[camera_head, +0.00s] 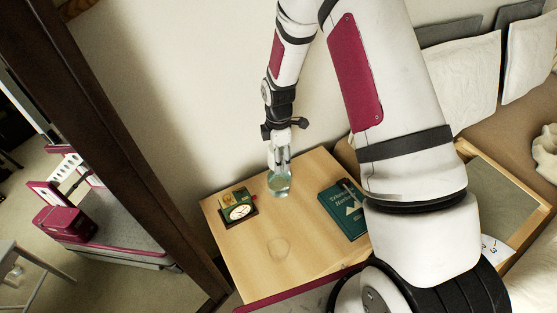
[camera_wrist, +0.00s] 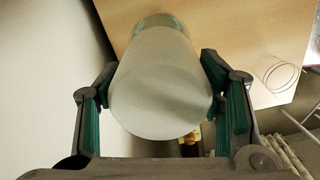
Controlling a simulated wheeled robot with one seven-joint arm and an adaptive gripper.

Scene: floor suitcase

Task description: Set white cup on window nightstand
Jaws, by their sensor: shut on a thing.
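My gripper (camera_head: 279,168) points down over the light wooden nightstand (camera_head: 312,248). It is shut on a pale cup (camera_head: 279,185), which looks greenish and see-through in the head view. In the wrist view the cup (camera_wrist: 160,95) is a whitish cylinder between the two green-padded fingers, with the nightstand top (camera_wrist: 228,28) beyond it. The cup is over the back middle of the top. I cannot tell whether its base touches the wood.
A dark green book (camera_head: 342,210) lies to the right. A bed with pillows (camera_head: 465,75) is at right, a dark frame (camera_head: 120,150) at left.

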